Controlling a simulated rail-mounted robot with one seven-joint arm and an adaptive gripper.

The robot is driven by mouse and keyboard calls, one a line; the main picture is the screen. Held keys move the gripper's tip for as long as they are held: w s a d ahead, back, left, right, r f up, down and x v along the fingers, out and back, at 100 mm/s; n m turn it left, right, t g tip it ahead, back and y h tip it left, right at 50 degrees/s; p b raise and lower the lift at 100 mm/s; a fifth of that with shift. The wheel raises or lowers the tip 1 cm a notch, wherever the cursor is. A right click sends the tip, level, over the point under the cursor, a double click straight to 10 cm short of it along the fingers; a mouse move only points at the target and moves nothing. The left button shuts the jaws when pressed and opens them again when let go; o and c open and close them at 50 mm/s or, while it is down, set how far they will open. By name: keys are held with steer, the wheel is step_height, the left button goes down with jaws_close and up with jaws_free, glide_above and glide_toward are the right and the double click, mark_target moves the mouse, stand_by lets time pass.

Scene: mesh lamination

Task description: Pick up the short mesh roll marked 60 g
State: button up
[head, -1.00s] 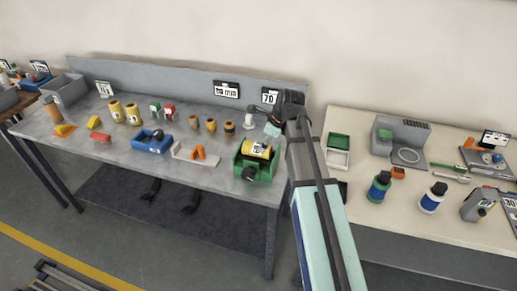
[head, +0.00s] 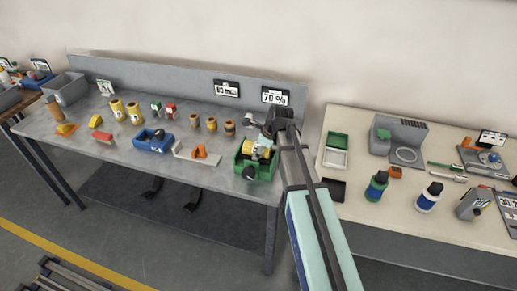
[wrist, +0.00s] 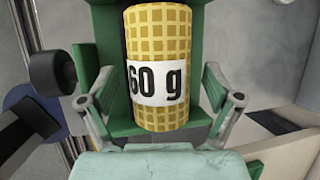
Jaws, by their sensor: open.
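The short yellow mesh roll (wrist: 158,45) has a grid surface and a white band reading "60 g" in the wrist view. It sits in a green holder (wrist: 107,50), which stands at the right end of the grey table in the head view (head: 262,175). My gripper (wrist: 158,92) is open, with one grey finger on each side of the roll's near part. The frames do not show clear contact. In the head view my gripper (head: 267,143) is right over the holder and partly hides the roll (head: 254,152).
Left of the holder lie a white bracket with an orange piece (head: 200,153) and a blue tray (head: 153,142). Several small yellow-brown rolls (head: 212,124) stand behind. A dark round knob (wrist: 55,72) is beside the holder. A cream table (head: 400,225) with bottles is at the right.

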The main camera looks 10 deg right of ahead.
steer(key=c, duration=1.5)
steer(key=shift+c, duration=0.8)
steer(key=shift+r, duration=0.1)
